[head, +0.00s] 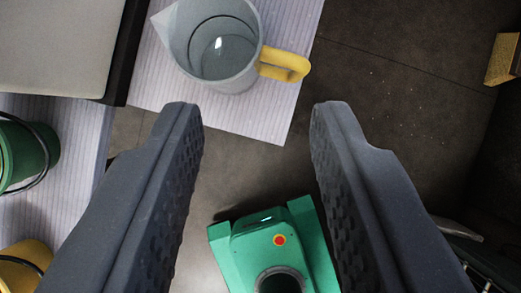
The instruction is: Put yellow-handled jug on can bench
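The yellow-handled jug (222,62) is a clear grey jug at the top of the head view, with its yellow handle (284,65) pointing right. It stands on a pale ribbed surface (262,120), near that surface's front edge. My gripper (257,112) is open and empty, its two dark fingers wide apart. In the picture, the fingertips lie just below the jug and its handle, apart from both. I cannot tell which surface is the can bench; a second pale ribbed surface (82,118) at the left bears cans.
A green can (28,155) and a yellow can (18,268) stand at the left. A grey panel with a dark edge (58,45) fills the upper left. A wooden block (502,60) is at the right. Bare dark floor (400,120) shows right of the jug.

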